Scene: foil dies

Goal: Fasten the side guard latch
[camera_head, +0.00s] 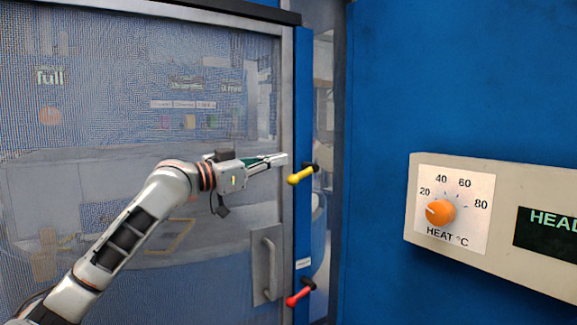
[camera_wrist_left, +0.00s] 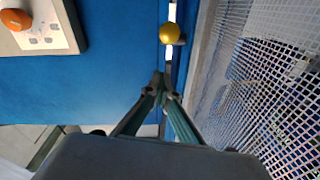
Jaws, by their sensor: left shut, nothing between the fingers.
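The mesh side guard (camera_head: 150,120) with its grey metal frame fills the left of the head view. A grey pull handle (camera_head: 267,265) sits low on its right edge. A yellow-knobbed lever (camera_head: 298,178) sticks out from the narrow blue post (camera_head: 303,125) beside the frame. A red-knobbed lever (camera_head: 297,298) sits lower on the post. I cannot tell which lever is the guard latch. My left gripper (camera_head: 283,159) is shut and empty, just above and left of the yellow knob. In the left wrist view the yellow knob (camera_wrist_left: 169,34) lies beyond the closed fingertips (camera_wrist_left: 160,84). My right gripper is out of view.
A blue wall (camera_head: 450,80) fills the right. A beige control panel (camera_head: 505,255) juts from it with an orange heat dial (camera_head: 440,212) and a dark display (camera_head: 548,237). A narrow gap (camera_head: 323,130) separates post and wall. Equipment shows dimly behind the mesh.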

